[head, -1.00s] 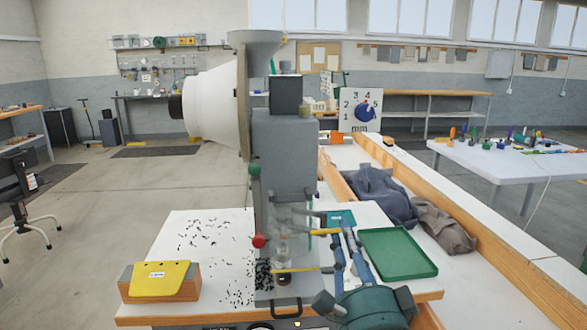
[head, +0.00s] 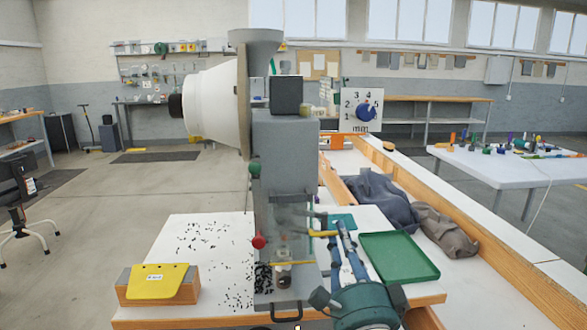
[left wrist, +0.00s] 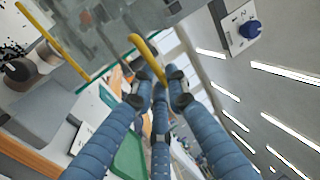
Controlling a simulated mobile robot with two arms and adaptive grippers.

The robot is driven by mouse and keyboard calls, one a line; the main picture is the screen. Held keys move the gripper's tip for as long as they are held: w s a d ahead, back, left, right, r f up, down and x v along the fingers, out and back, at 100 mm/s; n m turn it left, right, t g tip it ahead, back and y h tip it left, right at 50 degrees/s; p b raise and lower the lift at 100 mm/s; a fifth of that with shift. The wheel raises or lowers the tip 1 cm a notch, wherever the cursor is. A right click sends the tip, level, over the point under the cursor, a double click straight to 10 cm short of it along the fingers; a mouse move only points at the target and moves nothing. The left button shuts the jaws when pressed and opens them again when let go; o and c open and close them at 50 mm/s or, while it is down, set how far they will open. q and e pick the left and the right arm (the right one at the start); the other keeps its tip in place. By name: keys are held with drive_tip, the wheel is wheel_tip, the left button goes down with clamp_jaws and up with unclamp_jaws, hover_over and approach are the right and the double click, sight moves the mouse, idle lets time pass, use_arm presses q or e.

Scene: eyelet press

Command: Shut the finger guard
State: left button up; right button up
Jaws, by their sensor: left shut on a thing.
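The finger guard (head: 292,250) is a clear panel on the front of the grey press (head: 285,150), with a yellow strip (head: 293,263) along its lower edge. A yellow handle (head: 322,233) sticks out to its right. My left gripper (head: 338,229) has its blue fingers shut on this handle. In the left wrist view the fingertips (left wrist: 155,80) meet at the yellow handle (left wrist: 148,54), and the yellow strip (left wrist: 52,37) is at upper left. Whether the guard is fully down cannot be told. My right gripper is not in view.
A red knob (head: 258,242) is on the press's left side. A green tray (head: 398,257) lies right of my fingers. A box with a yellow top (head: 158,281) stands at left. Small black pieces (head: 205,240) lie scattered on the white bench top (head: 185,228).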

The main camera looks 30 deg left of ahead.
use_arm(q)
drive_tip(key=shift+a+f, duration=0.1)
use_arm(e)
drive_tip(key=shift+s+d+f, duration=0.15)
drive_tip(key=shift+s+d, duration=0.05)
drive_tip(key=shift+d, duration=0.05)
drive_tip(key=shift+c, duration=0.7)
use_arm(q)
drive_tip(key=shift+w+a+f, duration=0.15)
drive_tip(key=shift+w+a, duration=0.2)
drive_tip(key=shift+w, duration=0.3)
drive_tip(key=o, duration=0.8)
drive_tip(key=shift+c, duration=0.2)
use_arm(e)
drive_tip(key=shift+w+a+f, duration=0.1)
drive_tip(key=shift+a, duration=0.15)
